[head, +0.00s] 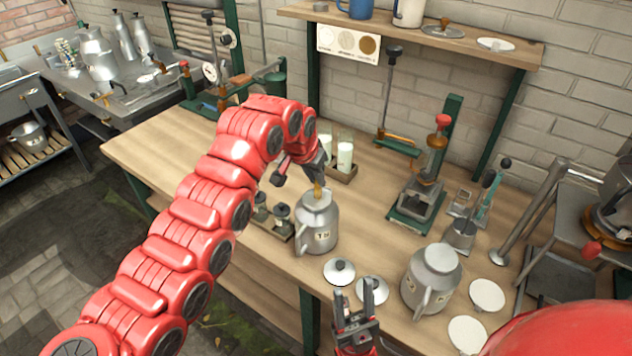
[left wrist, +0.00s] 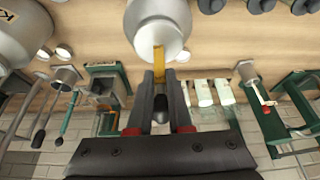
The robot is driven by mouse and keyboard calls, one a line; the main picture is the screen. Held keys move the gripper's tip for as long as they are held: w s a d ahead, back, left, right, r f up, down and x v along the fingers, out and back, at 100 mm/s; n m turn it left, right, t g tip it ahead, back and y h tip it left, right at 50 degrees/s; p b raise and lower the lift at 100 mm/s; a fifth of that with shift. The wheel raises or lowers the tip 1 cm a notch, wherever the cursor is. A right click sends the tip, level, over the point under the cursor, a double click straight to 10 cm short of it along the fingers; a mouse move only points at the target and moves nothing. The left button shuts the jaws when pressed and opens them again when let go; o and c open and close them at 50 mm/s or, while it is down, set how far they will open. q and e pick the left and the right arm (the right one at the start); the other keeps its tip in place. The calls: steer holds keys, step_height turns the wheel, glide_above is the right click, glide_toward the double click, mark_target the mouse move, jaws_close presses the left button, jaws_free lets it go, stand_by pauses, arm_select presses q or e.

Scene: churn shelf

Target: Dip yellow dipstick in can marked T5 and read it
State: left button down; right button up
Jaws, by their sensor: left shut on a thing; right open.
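My left gripper (head: 318,172) is shut on the yellow dipstick (head: 317,190), held over the mouth of a grey metal can (head: 318,243) with a tag starting with T; the rest is too small to read surely. In the left wrist view the dipstick (left wrist: 158,58) sticks out from the fingertips (left wrist: 159,80) across the can's pale round mouth (left wrist: 160,30). I cannot tell whether its tip is inside. My right gripper (head: 357,302) is open and empty at the table's front edge, in front of loose round lids (head: 340,271).
A second grey can (head: 431,280) stands to the right, near pale round discs (head: 487,295). Small dark jars (head: 282,218) and milk glasses (head: 345,155) stand close to the first can. A green-based press (head: 418,205) stands behind. A colour card (head: 348,44) hangs under the shelf.

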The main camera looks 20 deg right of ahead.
arm_select(q)
step_height(320, 180, up, 15)
steer(key=p, duration=0.7)
steer(key=shift+r+p, duration=0.2)
steer(key=shift+p, duration=0.15)
